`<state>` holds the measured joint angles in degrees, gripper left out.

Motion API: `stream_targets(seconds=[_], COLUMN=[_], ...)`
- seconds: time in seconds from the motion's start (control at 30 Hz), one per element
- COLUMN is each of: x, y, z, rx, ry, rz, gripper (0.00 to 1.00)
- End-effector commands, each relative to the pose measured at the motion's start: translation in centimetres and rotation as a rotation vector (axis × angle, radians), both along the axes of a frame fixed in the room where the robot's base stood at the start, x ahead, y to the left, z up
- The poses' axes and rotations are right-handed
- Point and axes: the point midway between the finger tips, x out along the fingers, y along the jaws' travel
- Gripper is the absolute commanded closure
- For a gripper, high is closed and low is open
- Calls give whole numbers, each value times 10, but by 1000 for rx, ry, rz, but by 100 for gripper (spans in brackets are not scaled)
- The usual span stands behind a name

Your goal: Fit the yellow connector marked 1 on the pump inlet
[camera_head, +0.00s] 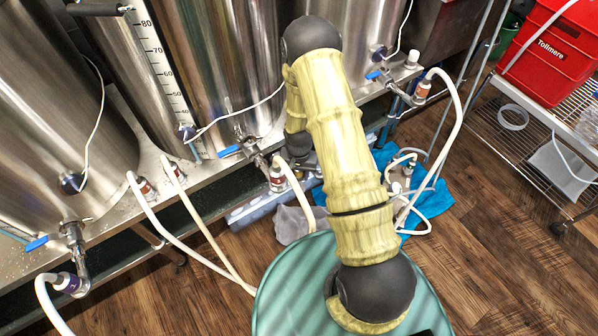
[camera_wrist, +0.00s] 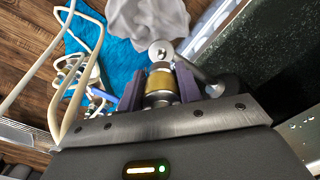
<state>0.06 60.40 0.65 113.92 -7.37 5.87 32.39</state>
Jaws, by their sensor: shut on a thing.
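In the wrist view, my gripper (camera_wrist: 158,88) is shut on a short connector (camera_wrist: 162,84) with a yellow-gold band and metal ends. The dark fingers press on its two sides. Its mark cannot be read. A round metal fitting with a hole (camera_wrist: 161,50) shows just past its far end; I cannot tell whether they touch or whether this belongs to the pump. A metal lever or pipe (camera_wrist: 200,75) slants to the right of it. In the head view my arm hides most of the work area, and I cannot make out the pump inlet.
Steel tanks (camera_head: 225,60) stand on a metal stand along the back. White hoses (camera_head: 190,215) hang from their valves. A blue cloth (camera_head: 436,203) with coiled hose lies on the wooden floor. A wire rack (camera_head: 500,115) with a red bin (camera_head: 555,50) stands at right.

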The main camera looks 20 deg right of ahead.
Motion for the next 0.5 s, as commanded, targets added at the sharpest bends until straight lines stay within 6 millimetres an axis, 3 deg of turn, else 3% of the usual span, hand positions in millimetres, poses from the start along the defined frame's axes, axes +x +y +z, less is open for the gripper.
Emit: stream_targets(seconds=[0.2, 0.5], x=[0, 0], y=[0, 0], z=[-25, -40], rx=[0, 0], ry=[0, 0], rz=[-1, 1], gripper=[100, 100])
